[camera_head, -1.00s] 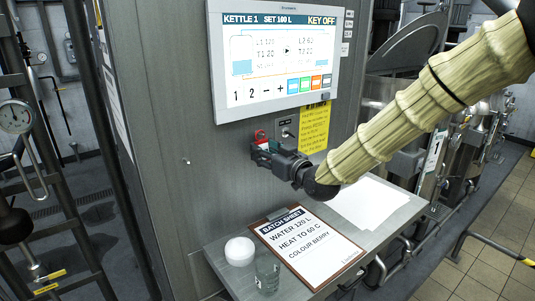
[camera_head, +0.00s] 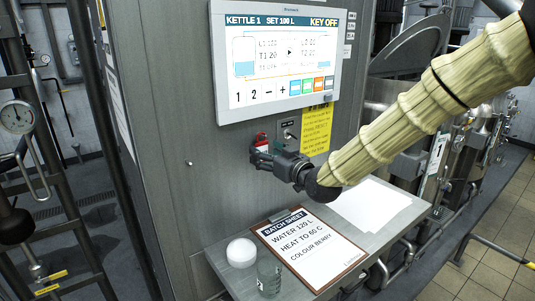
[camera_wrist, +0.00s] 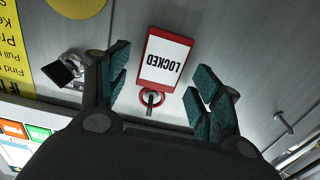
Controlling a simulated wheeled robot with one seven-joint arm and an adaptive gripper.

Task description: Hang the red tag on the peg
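The red tag (camera_wrist: 163,62) has a white face reading LOCKED, upside down in the wrist view. Its red ring encircles the grey peg (camera_wrist: 152,99) on the cabinet face. In the head view the tag (camera_head: 262,141) shows small below the screen, partly hidden by my gripper (camera_head: 259,157). In the wrist view my gripper (camera_wrist: 155,92) is open, with its teal-padded fingers on either side of the tag. I see gaps between the pads and the tag, so nothing is held.
A key switch (camera_head: 289,133) and yellow notice (camera_head: 316,130) are close to the tag, below the screen (camera_head: 283,60). A shelf (camera_head: 222,261) below carries a clipboard (camera_head: 308,247), white lid (camera_head: 241,252), glass (camera_head: 269,276) and paper (camera_head: 371,205). A small bolt (camera_wrist: 283,122) juts from the cabinet.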

